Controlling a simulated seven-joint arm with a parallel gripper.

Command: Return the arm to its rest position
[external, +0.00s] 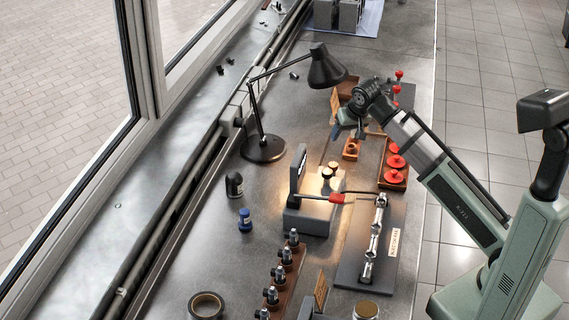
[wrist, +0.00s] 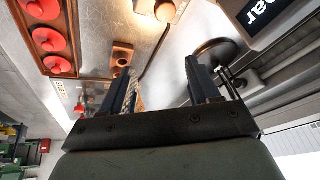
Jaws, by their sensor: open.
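My gripper (external: 342,122) is raised over the far part of the bench in the external view, near the lamp head and a small brown block (external: 351,148). In the wrist view my gripper (wrist: 160,72) has its two dark fingers spread wide apart, with nothing between them. The brown block also shows in the wrist view (wrist: 122,54), beyond the fingers. My arm reaches in from the right side of the external view, with the elbow bent.
A black desk lamp (external: 327,68) stands left of my gripper. A tray of red-topped parts (external: 395,161) lies just right and below. Nearer are a grey fixture (external: 308,215), a red-handled tool (external: 337,198), a shaft on a dark plate (external: 374,238) and a rack of injector-like parts (external: 286,262).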

